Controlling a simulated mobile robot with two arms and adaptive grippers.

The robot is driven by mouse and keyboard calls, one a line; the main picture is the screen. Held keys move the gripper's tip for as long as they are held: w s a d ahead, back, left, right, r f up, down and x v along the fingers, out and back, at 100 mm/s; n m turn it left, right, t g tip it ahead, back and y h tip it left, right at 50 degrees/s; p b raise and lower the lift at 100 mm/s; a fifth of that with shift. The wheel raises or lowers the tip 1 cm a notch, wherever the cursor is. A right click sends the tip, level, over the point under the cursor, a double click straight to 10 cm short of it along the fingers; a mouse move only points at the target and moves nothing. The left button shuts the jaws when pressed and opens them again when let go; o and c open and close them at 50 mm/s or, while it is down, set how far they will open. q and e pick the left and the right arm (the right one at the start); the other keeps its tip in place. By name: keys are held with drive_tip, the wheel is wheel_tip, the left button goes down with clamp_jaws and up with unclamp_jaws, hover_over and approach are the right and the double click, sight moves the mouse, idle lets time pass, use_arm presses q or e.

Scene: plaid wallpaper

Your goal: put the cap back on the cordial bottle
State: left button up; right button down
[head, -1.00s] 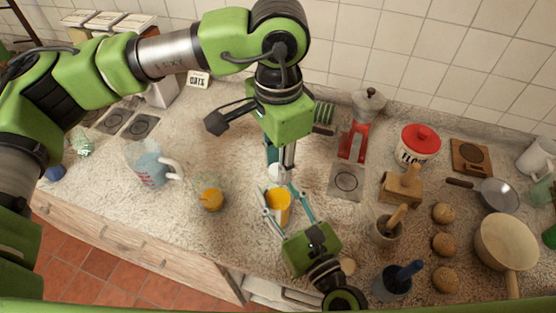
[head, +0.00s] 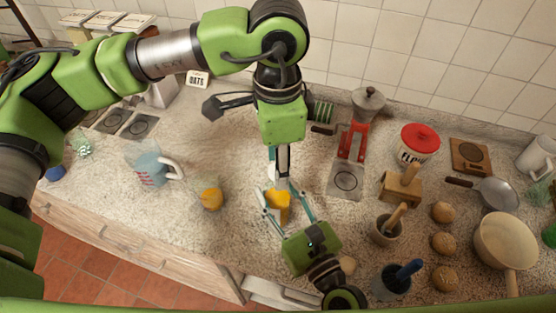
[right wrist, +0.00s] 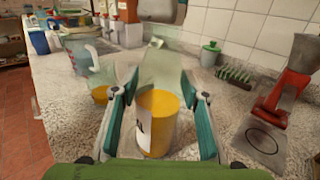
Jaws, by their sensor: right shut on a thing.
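The cordial bottle (head: 278,206), clear with orange liquid, stands on the counter between the fingers of my right gripper (head: 287,204), which is shut on it. In the right wrist view the bottle (right wrist: 158,118) shows a pale label, with its clear upper part rising between the teal fingers of the right gripper (right wrist: 158,113). My left gripper (head: 278,163) points down from above, its fingertips close over the bottle's top. They partly hide the top, and I cannot tell whether they are open or shut. I cannot make out the cap clearly.
A glass of orange drink (head: 211,199) and a measuring jug (head: 150,168) stand to the left. A mat (head: 345,180), a red stand (head: 353,141) and a wooden block (head: 399,186) are to the right. Counter between jug and wall is mostly clear.

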use_arm(q)
drive_tip(key=shift+r, duration=2.25)
drive_tip(key=shift+c, duration=0.6)
